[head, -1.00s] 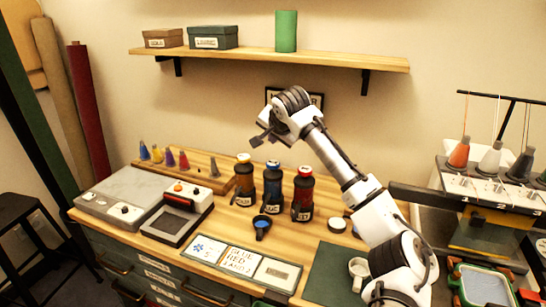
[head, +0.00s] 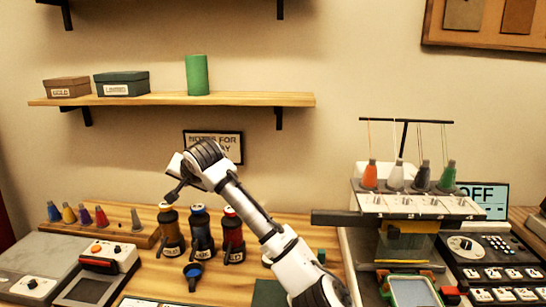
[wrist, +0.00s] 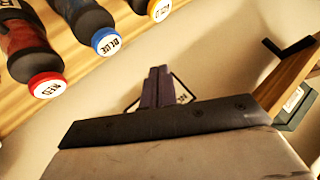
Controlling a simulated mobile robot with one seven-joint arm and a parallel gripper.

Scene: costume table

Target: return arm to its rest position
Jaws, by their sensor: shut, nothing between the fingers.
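My gripper (head: 172,197) is raised above the work table (head: 325,232), in front of the wall and just over the row of bottles. In the wrist view its two dark fingers (wrist: 155,88) lie together with nothing between them. My arm is bent, rising from the lower middle of the head view and folding down to the left at the wrist.
Red (head: 233,235), blue (head: 202,230) and amber (head: 170,230) bottles stand below my gripper. A shelf (head: 240,99) holds two boxes and a green cylinder (head: 197,75). An embroidery machine (head: 415,205) with thread cones stands right of my arm. Several small cones (head: 85,216) stand at left.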

